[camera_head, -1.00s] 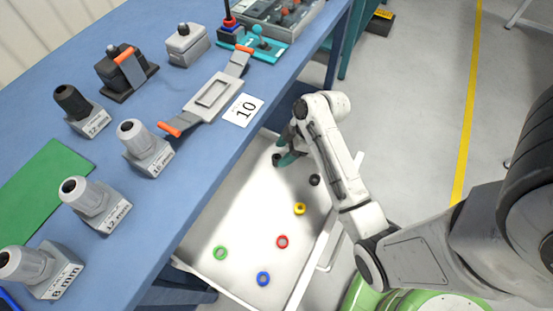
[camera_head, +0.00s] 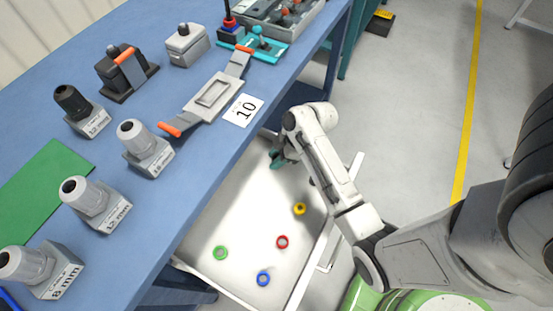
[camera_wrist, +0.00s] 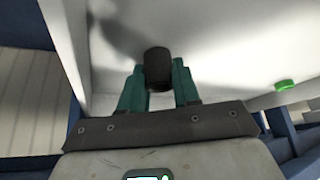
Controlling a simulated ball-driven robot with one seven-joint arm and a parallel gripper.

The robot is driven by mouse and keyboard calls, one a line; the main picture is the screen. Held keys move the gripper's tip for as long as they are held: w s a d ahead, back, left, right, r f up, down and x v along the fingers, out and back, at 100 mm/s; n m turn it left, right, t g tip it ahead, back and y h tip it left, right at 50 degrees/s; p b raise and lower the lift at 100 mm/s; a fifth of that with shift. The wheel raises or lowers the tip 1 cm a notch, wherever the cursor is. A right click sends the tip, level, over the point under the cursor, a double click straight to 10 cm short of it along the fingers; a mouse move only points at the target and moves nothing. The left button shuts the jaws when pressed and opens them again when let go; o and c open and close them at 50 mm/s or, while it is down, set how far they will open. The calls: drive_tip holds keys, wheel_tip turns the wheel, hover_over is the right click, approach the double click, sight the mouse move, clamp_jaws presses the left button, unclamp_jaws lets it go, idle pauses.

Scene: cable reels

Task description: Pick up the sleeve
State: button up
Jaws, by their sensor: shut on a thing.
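The black sleeve (camera_wrist: 158,68) is a short dark cylinder between the teal fingers of my gripper (camera_wrist: 158,82) in the wrist view. The fingers are shut on it, one on each side. In the head view my gripper (camera_head: 278,157) is over the far end of the white open drawer (camera_head: 235,222), beside the blue bench's edge. The sleeve cannot be made out clearly there.
Yellow (camera_head: 300,209), red (camera_head: 282,242), blue (camera_head: 263,279) and green (camera_head: 220,253) rings lie spread in the drawer. Another dark piece (camera_head: 312,182) is partly hidden by my arm. The blue bench (camera_head: 190,182) overhangs the drawer's left side; grey labelled blocks stand on it.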

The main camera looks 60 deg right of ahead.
drive_tip(key=c, duration=0.3)
